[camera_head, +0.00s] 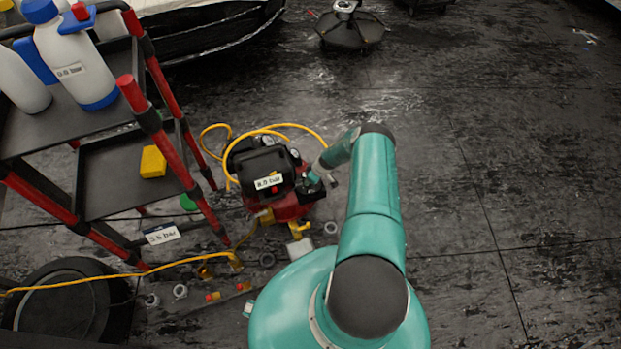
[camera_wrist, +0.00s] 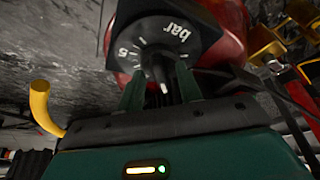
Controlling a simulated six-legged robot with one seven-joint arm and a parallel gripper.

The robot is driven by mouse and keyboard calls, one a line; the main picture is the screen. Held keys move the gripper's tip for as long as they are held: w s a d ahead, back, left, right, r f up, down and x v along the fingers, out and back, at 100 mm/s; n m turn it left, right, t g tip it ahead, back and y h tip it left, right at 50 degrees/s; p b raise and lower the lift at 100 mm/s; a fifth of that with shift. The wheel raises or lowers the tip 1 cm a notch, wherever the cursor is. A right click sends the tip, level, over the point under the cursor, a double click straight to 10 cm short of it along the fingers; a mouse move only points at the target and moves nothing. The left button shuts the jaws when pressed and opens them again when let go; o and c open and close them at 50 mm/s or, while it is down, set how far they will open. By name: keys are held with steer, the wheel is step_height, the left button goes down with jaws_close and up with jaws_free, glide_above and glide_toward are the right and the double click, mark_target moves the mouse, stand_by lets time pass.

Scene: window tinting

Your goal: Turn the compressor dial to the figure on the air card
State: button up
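The red and black compressor (camera_head: 268,160) stands on the dark floor in the head view. A card reading "8.0 bar" (camera_head: 268,182) is on its front. A separate "5.5 bar" card (camera_head: 161,234) is on the trolley's lower side. A bottle tag (camera_head: 72,70) reads something like "0-8 bar". My gripper (camera_head: 312,178) is at the compressor's right side. In the wrist view the dark dial (camera_wrist: 165,35) shows "bar" and a "5". Its knob (camera_wrist: 157,68) lies between my two fingertips (camera_wrist: 159,82); whether both touch it is unclear. A white mark shows at the knob's lower end.
A red and black trolley (camera_head: 110,165) with bottles and a yellow block (camera_head: 153,161) stands at left. A yellow hose (camera_head: 120,275) runs along the floor. Small fittings lie before the compressor. The floor at right is clear.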

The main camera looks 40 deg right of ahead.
jaws_close()
steer(key=shift+m, duration=0.3)
steer(key=m+h, duration=0.1)
steer(key=m, duration=0.3)
steer(key=shift+s+a+m+h, duration=0.1)
steer(key=shift+a+m+h, duration=0.2)
steer(key=shift+a+h, duration=0.1)
steer(key=m+h, duration=0.1)
steer(key=m, duration=0.3)
steer(key=shift+a+h, duration=0.15)
steer(key=shift+h, duration=0.25)
steer(key=shift+m+h, duration=0.4)
steer(key=shift+m, duration=0.8)
jaws_free()
